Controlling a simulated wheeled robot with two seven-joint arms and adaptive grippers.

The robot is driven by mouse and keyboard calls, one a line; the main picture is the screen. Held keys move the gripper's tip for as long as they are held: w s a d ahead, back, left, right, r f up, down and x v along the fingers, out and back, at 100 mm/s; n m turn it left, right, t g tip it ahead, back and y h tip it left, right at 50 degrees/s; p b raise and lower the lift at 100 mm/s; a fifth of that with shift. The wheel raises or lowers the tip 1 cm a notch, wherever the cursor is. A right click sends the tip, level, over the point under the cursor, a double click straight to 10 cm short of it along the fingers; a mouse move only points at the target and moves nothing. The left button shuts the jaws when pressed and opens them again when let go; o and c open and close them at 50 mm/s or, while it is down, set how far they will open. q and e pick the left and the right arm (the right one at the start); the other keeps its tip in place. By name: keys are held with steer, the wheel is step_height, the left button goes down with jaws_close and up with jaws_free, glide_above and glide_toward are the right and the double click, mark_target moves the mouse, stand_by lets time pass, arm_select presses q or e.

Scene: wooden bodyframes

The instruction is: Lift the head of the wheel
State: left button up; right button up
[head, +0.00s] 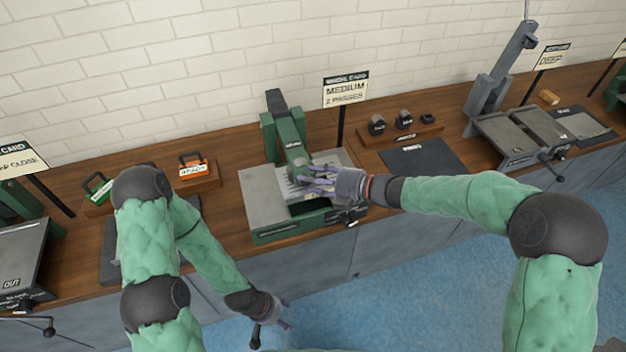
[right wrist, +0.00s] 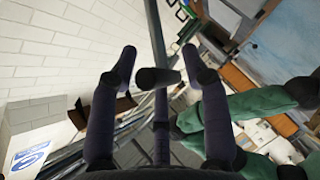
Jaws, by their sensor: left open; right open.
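The green machine with the wheel head (head: 296,155) stands on the wooden bench in the middle of the head view. The head is over a grey bed (head: 265,195). My right gripper (head: 318,183) is open just in front of and right of the head, over the bed; its fingers partly hide the bed. In the right wrist view, a dark cylinder (right wrist: 158,77) shows between the open fingers; I cannot tell what it belongs to or whether they touch it. My left gripper (head: 284,322) is open and empty, low in front of the bench over the blue floor.
A card reading "MEDIUM 2 PASSES" (head: 346,90) stands behind the machine. Dark wheels (head: 404,119) on a wooden rack and a dark mat (head: 422,157) are right. A grey lever machine (head: 510,135) stands farther right.

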steer(key=shift+a, duration=0.1)
jaws_close()
